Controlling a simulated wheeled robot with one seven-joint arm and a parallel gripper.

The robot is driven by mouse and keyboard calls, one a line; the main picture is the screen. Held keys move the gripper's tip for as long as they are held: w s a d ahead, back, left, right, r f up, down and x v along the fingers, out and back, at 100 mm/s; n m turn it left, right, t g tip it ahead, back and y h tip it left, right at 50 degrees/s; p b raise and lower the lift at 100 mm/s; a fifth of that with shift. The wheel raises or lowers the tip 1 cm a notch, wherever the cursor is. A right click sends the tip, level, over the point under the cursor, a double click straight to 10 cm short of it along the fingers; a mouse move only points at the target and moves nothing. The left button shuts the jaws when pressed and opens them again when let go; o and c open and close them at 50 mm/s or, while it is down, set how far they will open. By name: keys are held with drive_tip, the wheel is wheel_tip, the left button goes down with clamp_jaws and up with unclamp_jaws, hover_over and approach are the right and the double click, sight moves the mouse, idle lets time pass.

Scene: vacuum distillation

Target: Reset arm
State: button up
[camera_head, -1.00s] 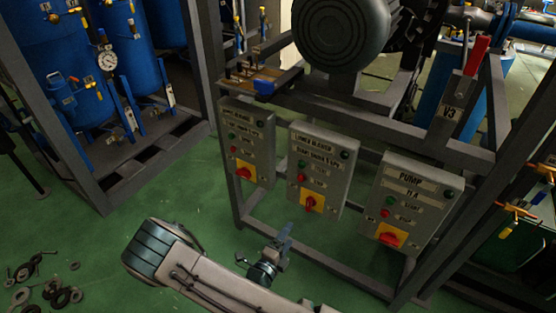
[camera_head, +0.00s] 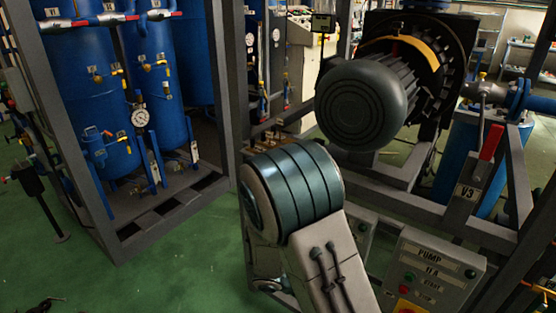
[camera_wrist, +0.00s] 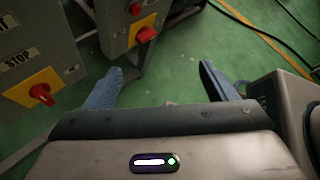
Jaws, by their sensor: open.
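In the wrist view my gripper (camera_wrist: 160,86) is open, its two blue-grey fingers apart with only green floor between them. In the head view my arm (camera_head: 300,200) rises in the middle of the picture, in front of the pump frame, and hides most of the left and middle control boxes. The fingers cannot be made out in that view. The pump control box (camera_head: 435,272) shows at the lower right. In the wrist view, control boxes with red switches on yellow plates, one switch here (camera_wrist: 41,94) and another here (camera_wrist: 146,34), stand left of and beyond the fingers.
A large grey motor (camera_head: 365,100) sits above the frame, close behind my arm in the picture. Blue tanks (camera_head: 85,90) stand in a grey frame (camera_head: 222,90) at the left. A red-handled valve (camera_head: 490,142) is at the right.

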drive_tip(key=s+r+m+t+y+p, duration=0.1)
drive_tip(key=s+r+m+y, duration=0.2)
drive_tip(key=r+m, duration=0.4)
drive_tip(key=s+r+m+y+p, duration=0.2)
drive_tip(key=s+r+m+y, duration=0.1)
drive_tip(key=r+m+y, duration=0.2)
drive_tip(key=s+a+r+m+t+y+p, duration=0.1)
drive_tip(key=s+r+m+y, duration=0.2)
drive_tip(key=r+m, duration=0.6)
drive_tip(key=shift+s+r+m+t+y, duration=0.3)
drive_tip(key=shift+r+m+y, duration=0.15)
drive_tip(key=shift+m, duration=0.45)
